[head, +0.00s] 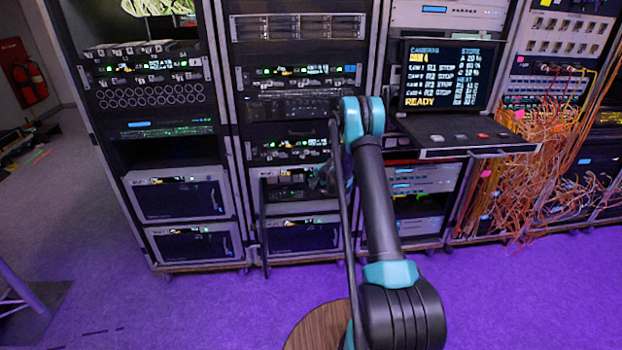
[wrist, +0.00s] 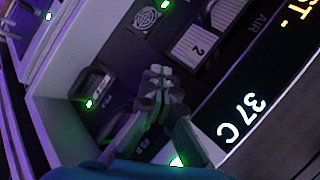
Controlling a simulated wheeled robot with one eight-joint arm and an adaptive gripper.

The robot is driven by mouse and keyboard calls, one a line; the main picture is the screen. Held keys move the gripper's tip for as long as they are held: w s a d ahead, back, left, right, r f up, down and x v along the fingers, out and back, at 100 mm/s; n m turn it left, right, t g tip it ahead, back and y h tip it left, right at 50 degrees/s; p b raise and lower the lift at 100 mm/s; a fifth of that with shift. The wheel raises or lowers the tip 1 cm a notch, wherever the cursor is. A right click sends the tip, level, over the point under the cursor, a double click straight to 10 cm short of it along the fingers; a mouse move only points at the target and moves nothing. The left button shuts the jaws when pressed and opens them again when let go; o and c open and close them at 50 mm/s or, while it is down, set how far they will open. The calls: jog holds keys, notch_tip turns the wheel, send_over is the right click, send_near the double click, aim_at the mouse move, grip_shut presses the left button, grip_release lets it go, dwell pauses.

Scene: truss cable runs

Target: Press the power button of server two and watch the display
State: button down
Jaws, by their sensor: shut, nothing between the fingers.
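In the wrist view my gripper (wrist: 160,75) is shut and empty, its fingertips in front of a dark front panel. Black switch-like parts (wrist: 97,84) with a green light are at the left. I cannot tell which part is the power button, or whether the fingers touch the panel. In the head view my gripper (head: 326,178) is at the second rack's lower unit (head: 287,187), mostly hidden.
A monitor (head: 446,75) on a pull-out shelf at the right shows "CAMERAS", "STORE" and "READY". Orange cables (head: 530,160) hang farther right. A white wall (wrist: 60,135) borders the panel in the wrist view. The purple-lit floor (head: 200,310) in front of the racks is mostly clear.

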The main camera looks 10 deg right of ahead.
jog(key=shift+w+r, duration=0.25)
jog(key=shift+s, duration=2.65)
jog(key=s+r+n+g+h, duration=0.1)
jog(key=s+r+n, duration=0.2)
jog(key=s+r, duration=0.75)
jog(key=s+r+n+g+h, duration=0.1)
jog(key=s+r+n+g, duration=0.15)
jog(key=s+r, duration=0.85)
jog(key=s+d+f+n, duration=0.1)
jog(key=s, duration=1)
jog(key=s+d+f+n+g+h, duration=0.1)
jog(key=s+n, duration=0.1)
jog(key=s, duration=0.9)
jog(key=s+d+f+n, duration=0.1)
jog(key=s+n, duration=0.1)
jog(key=s, duration=0.9)
jog(key=shift+s+d+f+h, duration=0.15)
jog(key=shift+d+f+h, duration=0.2)
jog(key=shift+d+h, duration=0.05)
